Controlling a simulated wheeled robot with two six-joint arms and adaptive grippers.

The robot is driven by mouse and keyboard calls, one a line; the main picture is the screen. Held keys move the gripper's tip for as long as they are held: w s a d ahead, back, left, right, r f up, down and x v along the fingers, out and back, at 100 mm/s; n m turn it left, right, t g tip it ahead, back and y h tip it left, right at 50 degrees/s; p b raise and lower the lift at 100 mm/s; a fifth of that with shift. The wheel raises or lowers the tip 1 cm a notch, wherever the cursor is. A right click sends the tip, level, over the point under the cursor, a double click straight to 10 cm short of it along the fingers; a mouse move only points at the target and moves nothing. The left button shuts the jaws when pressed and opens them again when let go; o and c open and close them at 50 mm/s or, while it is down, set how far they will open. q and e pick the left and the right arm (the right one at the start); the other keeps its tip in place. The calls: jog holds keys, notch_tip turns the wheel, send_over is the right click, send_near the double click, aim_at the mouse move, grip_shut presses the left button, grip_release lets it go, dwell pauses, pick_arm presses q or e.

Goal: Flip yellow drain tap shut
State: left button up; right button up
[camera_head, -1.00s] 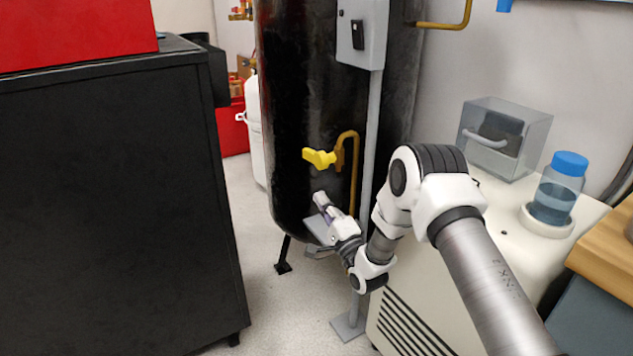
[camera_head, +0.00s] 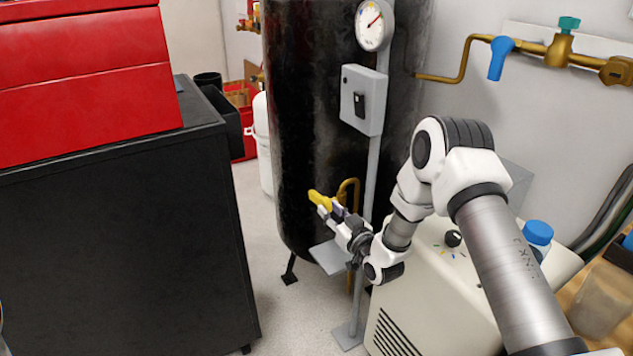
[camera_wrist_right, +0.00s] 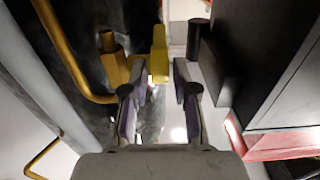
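The yellow drain tap (camera_head: 319,199) sits low on the front of the black tank (camera_head: 312,120), at the end of a brass pipe. My right gripper (camera_head: 333,211) is right at the tap and covers part of it. In the right wrist view, the two fingers of my right gripper (camera_wrist_right: 160,85) stand apart on either side of the yellow tap handle (camera_wrist_right: 158,54), with gaps visible beside it. The tap's joint with the pipe is partly hidden in the head view. My left gripper is not in view.
A grey post with a switch box (camera_head: 363,100) and gauge (camera_head: 374,25) stands just right of the tap. A black cabinet (camera_head: 110,240) is at the left. A white machine (camera_head: 430,315) stands below my right arm. Floor is clear between cabinet and tank.

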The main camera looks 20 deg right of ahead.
aim_at(311, 191)
jog(key=shift+w+f, duration=0.15)
jog(key=shift+w, duration=0.25)
jog(key=w, duration=0.2)
jog(key=w+b, duration=0.1)
jog(key=w, duration=0.4)
jog(key=shift+a+b, duration=0.3)
jog(key=shift+b, duration=0.1)
jog(key=shift+c, duration=0.3)
grip_shut()
